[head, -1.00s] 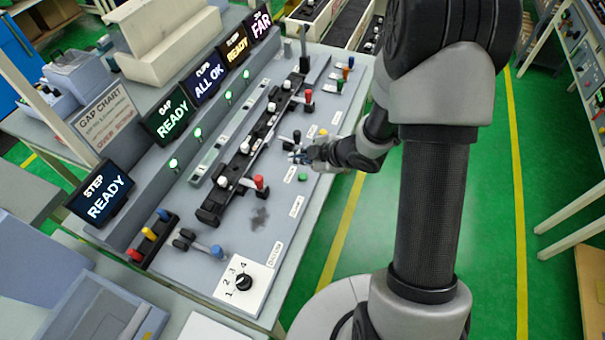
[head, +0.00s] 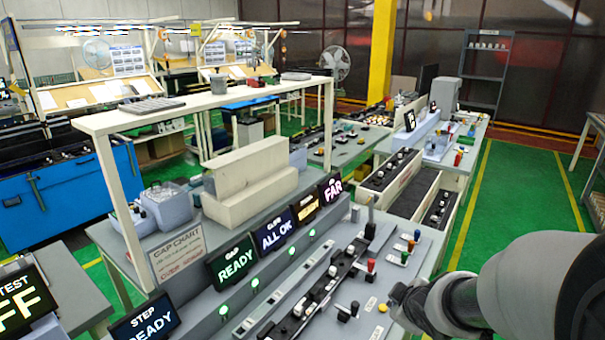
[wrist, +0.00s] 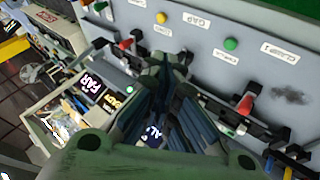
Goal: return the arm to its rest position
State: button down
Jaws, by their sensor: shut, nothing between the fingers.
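My gripper (wrist: 166,70) is shut and empty in the wrist view, with its fingers together above the grey console panel. In the head view my arm (head: 520,285) comes in from the lower right, and its dark wrist end hangs over the console's right edge. The fingertips cannot be made out there. The console (head: 430,240) carries a dark rail (head: 325,295) with several white clips. Its displays read STEP READY (head: 145,322), GAP READY (head: 233,262), ALL OK (head: 275,233) and FAR (head: 331,188).
Red-handled levers (wrist: 245,103) and a green button (wrist: 231,44) lie close around the gripper in the wrist view. A beige block (head: 250,180) and a shelf frame (head: 190,110) stand behind the console. Green floor (head: 520,195) is open on the right.

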jog(key=s+r+m+g+h, duration=0.1)
jog(key=s+r+m, duration=0.55)
jog(key=s, duration=0.45)
jog(key=s+a+r+m+g+y, duration=0.1)
jog(key=s+a, duration=0.2)
jog(key=s, duration=0.3)
jog(key=s+a+m+g+y+b, duration=0.1)
jog(key=s+a+m, duration=0.1)
jog(key=s+a, duration=0.2)
jog(key=s, duration=0.3)
jog(key=shift+s+r, duration=0.25)
jog(key=shift+r, duration=0.15)
